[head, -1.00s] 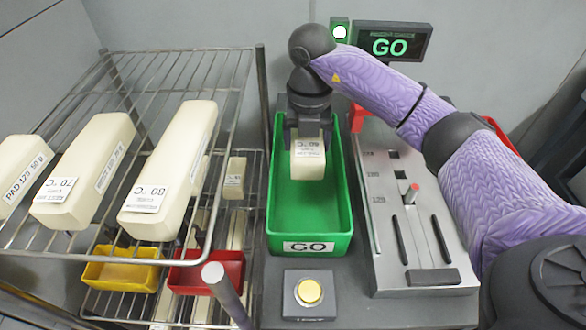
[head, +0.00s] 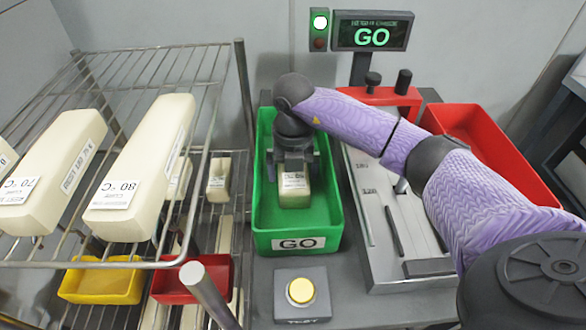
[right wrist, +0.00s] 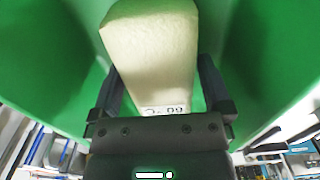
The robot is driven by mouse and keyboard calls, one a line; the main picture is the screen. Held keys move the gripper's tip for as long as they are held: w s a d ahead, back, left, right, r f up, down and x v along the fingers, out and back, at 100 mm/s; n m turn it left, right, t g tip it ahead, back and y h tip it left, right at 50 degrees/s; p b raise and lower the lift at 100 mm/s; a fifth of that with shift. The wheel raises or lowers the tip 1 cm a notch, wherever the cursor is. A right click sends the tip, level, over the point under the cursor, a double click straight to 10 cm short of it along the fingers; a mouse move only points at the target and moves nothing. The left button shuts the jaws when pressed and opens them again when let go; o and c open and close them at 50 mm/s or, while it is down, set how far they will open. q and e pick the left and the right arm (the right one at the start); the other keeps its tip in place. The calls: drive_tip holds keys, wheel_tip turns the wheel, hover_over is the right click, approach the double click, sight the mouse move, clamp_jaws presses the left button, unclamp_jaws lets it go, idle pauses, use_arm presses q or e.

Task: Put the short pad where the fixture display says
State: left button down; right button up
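The short pad (head: 294,190) is a cream block with a printed label. It is low inside the green bin (head: 263,215), whose front label reads GO. The fixture display (head: 372,36) shows GO in green. My right gripper (head: 294,168) reaches into the bin from above, with a finger on either side of the pad and small gaps between. The right wrist view shows the pad (right wrist: 155,50) between the open fingers of the gripper (right wrist: 162,85), against green walls. My left gripper is not in view.
A wire rack (head: 150,262) with long cream pads stands at left, with yellow (head: 100,286) and red (head: 222,275) trays below. The grey fixture (head: 385,225) and a red bin (head: 480,135) are at right.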

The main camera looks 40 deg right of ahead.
wheel_tip(320, 180, up, 12)
drive_tip(key=p, duration=0.4)
drive_tip(key=shift+r, duration=0.15)
